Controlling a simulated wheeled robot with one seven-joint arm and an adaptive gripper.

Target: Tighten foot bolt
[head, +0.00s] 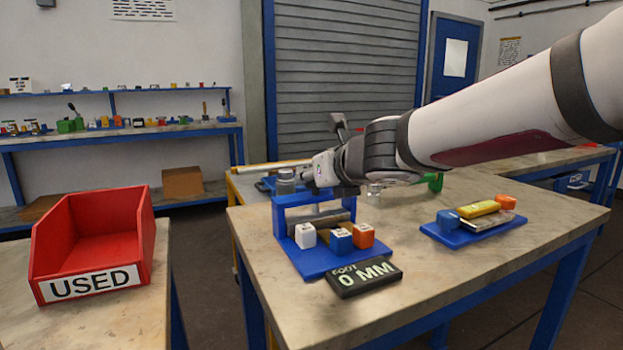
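A blue fixture (297,260) stands on the near table, with an upright blue frame at its back and a dark grey cylindrical part (318,222) in it. A grey round bolt-like piece (285,177) sits at the top left of the frame; I cannot tell for sure that it is the foot bolt. A black sign (364,277) reading "FOOT 0 MM" lies at the fixture's front right. My gripper (308,178) is just right of the grey piece, level with it. Its fingers are small and partly hidden, so contact and opening are unclear.
White (305,235), blue (341,240) and orange (362,235) blocks stand on the fixture's base. A blue tray (452,238) with coloured parts lies to the right. A red bin (92,240) marked "USED" is on the left table. The table's front right is clear.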

